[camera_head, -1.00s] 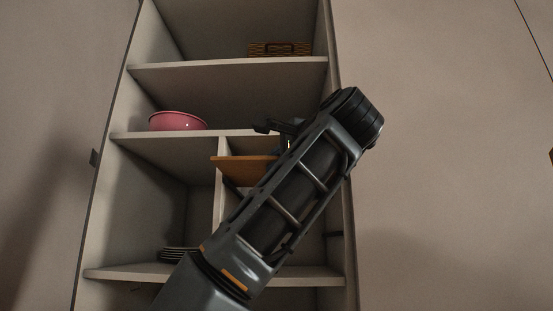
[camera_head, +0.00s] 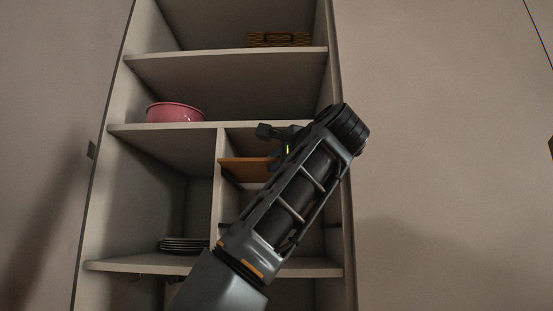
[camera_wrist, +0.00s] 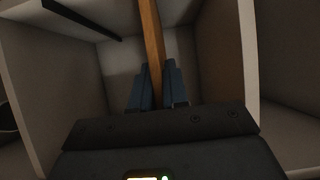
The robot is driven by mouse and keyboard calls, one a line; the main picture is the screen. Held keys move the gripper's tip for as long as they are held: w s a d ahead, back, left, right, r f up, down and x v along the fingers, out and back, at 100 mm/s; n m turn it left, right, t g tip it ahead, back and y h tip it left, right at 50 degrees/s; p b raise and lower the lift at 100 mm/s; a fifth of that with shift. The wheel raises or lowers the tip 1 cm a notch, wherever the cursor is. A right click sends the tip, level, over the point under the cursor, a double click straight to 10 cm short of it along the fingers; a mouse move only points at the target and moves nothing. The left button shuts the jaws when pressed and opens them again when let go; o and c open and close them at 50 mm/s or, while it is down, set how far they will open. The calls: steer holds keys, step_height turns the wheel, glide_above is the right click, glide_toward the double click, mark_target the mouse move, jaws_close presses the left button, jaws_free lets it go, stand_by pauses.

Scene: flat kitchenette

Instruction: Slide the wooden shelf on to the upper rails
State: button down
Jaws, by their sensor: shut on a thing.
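The wooden shelf (camera_head: 245,169) is an orange-brown board in the upper part of the cabinet's right-hand compartment, its left end close by the divider (camera_head: 216,195). My forearm hides its right part. In the wrist view the shelf (camera_wrist: 152,38) shows edge-on, between the blue fingers of my gripper (camera_wrist: 157,88), which is shut on it. A dark rail (camera_wrist: 84,19) runs along a compartment wall in the wrist view, apart from the shelf. In the head view a dark strip (camera_head: 231,182) shows just below the shelf's left end. I cannot tell whether the shelf touches a rail.
A pink bowl (camera_head: 175,112) stands on the fixed shelf above, left of my arm. A wicker basket (camera_head: 279,40) is on the top shelf. Stacked plates (camera_head: 184,245) lie in the lower left compartment. The cabinet's right side wall (camera_head: 338,200) is close to my arm.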

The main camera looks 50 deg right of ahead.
steer(key=shift+w+d+p, duration=0.4)
steer(key=shift+w+d, duration=0.5)
steer(key=shift+d, duration=0.25)
steer(key=shift+w+d+p, duration=0.35)
steer(key=shift+w+d, duration=0.5)
steer(key=shift+d, duration=0.25)
steer(key=c, duration=1.1)
jaws_free()
steer(key=shift+o, duration=0.2)
steer(key=shift+f, duration=0.1)
steer(key=b+v, duration=0.1)
steer(key=v, duration=0.6)
steer(key=shift+s+a+b, duration=0.1)
steer(key=shift+s+b, duration=0.25)
